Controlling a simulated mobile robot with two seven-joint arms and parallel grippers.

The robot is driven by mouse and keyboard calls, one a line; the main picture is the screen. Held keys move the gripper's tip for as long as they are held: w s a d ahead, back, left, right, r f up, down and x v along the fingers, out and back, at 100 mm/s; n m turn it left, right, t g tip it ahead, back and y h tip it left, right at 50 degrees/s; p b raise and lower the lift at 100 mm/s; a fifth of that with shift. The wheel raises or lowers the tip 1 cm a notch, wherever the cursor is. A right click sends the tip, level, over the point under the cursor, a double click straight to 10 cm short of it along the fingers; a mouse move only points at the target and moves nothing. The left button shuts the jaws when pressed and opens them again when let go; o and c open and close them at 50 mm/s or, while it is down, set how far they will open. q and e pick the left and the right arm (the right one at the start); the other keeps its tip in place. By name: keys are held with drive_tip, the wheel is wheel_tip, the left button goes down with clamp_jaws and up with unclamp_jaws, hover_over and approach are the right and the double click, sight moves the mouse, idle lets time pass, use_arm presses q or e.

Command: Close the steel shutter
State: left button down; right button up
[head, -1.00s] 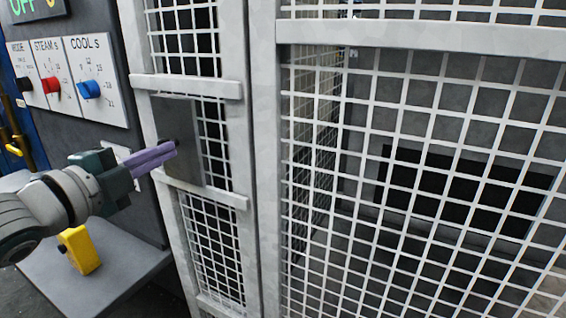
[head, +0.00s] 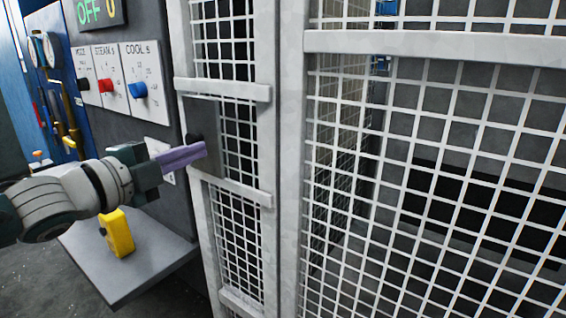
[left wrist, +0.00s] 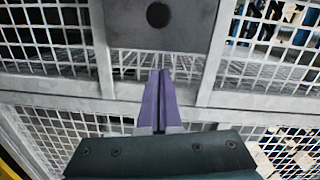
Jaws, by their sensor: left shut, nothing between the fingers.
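The steel shutter appears to be a plain grey plate (head: 204,117) with a dark round knob (head: 194,140), set between two rails in the narrow mesh panel. Mesh shows uncovered to the right of the plate. In the left wrist view the plate (left wrist: 125,28) and its black knob (left wrist: 158,14) are at the top. My left gripper (head: 203,150) has its purple fingers together, empty, just in front of the plate and slightly below the knob. Its fingertips also show in the left wrist view (left wrist: 160,74). I cannot tell whether they touch the plate. My right gripper is out of view.
Large mesh guard panels (head: 440,170) fill the right side. A control panel with knobs (head: 128,85) is behind my left arm. A yellow device (head: 118,233) stands on a grey shelf (head: 165,250) below it.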

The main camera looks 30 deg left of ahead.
use_arm(q)
drive_tip(key=s+b, duration=0.1)
drive_tip(key=s, duration=0.7)
drive_tip(key=shift+s+a+r, duration=0.15)
drive_tip(key=shift+a+r, duration=0.1)
drive_tip(key=shift+a, duration=0.1)
